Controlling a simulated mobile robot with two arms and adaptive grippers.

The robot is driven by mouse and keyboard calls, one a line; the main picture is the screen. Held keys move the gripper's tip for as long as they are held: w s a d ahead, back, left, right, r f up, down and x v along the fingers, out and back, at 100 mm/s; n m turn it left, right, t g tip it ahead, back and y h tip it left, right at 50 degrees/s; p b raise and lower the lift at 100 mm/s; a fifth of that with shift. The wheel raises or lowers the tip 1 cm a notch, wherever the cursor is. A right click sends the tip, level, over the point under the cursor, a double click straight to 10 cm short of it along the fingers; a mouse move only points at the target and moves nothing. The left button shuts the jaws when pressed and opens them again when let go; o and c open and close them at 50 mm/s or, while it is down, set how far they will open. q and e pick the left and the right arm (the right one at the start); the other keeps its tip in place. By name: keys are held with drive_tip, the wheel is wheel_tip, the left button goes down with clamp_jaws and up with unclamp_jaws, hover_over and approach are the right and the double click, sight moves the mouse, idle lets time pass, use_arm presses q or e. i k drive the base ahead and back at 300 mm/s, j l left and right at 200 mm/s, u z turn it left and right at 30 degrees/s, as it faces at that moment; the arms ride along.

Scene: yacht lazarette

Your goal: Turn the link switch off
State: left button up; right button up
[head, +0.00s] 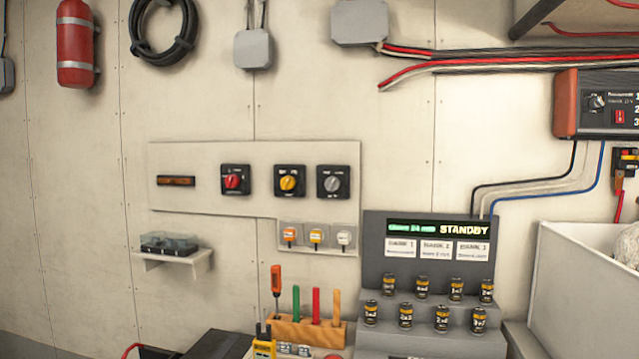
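Three rotary switches on dark square plates sit in a row on a pale wall panel (200,200). From left to right they are a red-knob switch (232,180), a yellow-knob switch (290,182) and a grey-knob switch (333,182). Their small labels are too blurred to read, so I cannot tell by label which is the link switch. The exact knob angles are also hard to tell. Neither of my grippers is in view.
Below the switches are clear covers with orange, yellow and white parts (316,236). A small shelf (172,257) juts out at left. A stepped grey stand (428,325) with several dark cylinders and a "STANDBY" display (438,227) stands right. A wooden tool block (305,332) is below.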

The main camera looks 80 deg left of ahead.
sight(286, 182)
drive_tip(key=u, duration=2.95)
